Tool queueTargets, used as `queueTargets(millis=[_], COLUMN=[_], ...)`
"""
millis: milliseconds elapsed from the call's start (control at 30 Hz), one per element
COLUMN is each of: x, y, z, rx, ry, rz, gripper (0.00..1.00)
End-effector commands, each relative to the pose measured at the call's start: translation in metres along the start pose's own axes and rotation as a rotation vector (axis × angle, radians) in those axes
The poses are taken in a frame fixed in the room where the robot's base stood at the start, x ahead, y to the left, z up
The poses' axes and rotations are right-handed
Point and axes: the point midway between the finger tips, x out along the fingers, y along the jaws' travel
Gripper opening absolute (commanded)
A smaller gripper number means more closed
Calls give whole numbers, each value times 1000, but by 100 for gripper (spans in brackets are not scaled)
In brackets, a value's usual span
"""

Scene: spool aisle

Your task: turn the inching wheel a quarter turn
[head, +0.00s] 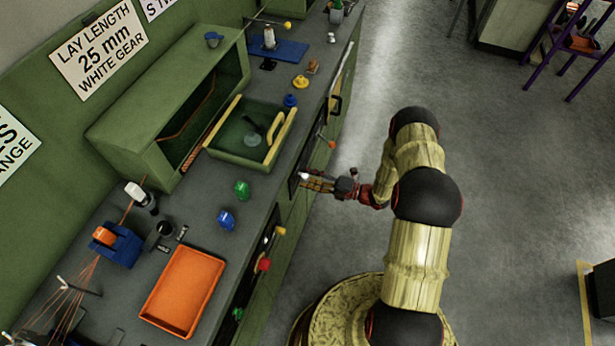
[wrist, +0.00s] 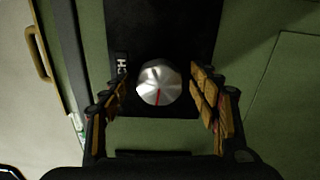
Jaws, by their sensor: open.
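The inching wheel, a round silver knob with a red line (wrist: 158,84), sits on a black panel (wrist: 180,30) in the wrist view. The red line points down in that picture, toward my gripper's palm. White lettering, partly hidden, stands to its left. My gripper (wrist: 160,100) is open, with one padded finger on each side of the knob and a gap to it on both sides. In the head view my gripper (head: 304,182) is at the green bench's front face, and the knob shows only as a small bright spot there.
Green panels flank the black panel, with a tan handle (wrist: 38,55) at upper left in the wrist view. On the bench top are an orange tray (head: 183,290), a green bin (head: 226,143) and several coloured knobs.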

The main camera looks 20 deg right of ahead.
Motion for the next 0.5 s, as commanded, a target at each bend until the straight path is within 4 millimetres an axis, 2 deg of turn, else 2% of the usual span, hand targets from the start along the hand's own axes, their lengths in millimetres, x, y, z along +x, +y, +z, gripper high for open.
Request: queueTargets(millis=[133, 233, 500], x=[-5, -18, -72], y=[0, 0, 0], z=[0, 1, 2], rx=[0, 0, 0], ry=[-1, -4, -5], rz=[0, 0, 0], gripper=[61, 61, 61])
